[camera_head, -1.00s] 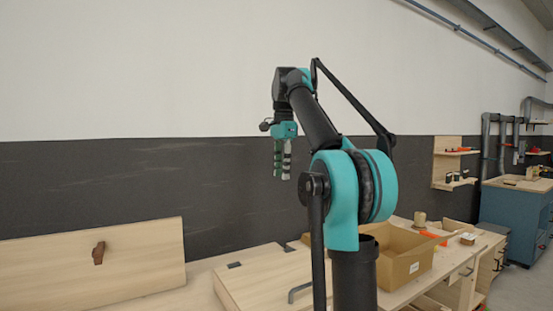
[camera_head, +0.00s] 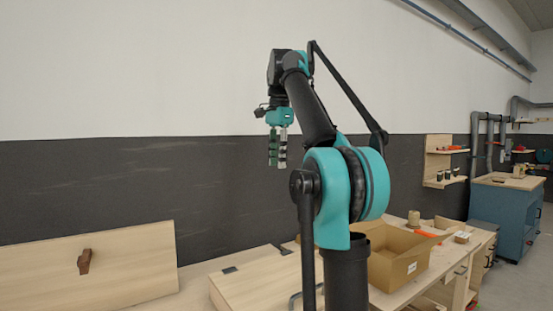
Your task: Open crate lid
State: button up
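A pale wooden crate (camera_head: 262,286) with a flat lid lies on the bench at lower centre. Two dark hinge plates (camera_head: 230,269) show along the lid's back edge, and a dark bar handle (camera_head: 294,299) is at its front. The lid looks shut; my arm hides its right part. My gripper (camera_head: 277,164) hangs in the air, pointing down, well above the crate and apart from it. Its two fingers show side by side and I see nothing held. From this angle I cannot tell how far apart they are.
A wooden panel (camera_head: 130,270) with a brown handle (camera_head: 84,262) stands at the left. An open cardboard box (camera_head: 405,262) sits on the bench right of my arm. Wall shelves (camera_head: 445,160) and a blue cabinet (camera_head: 508,215) are farther right. The air around my gripper is clear.

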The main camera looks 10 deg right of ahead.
aim_at(273, 282)
jog(key=k, duration=1)
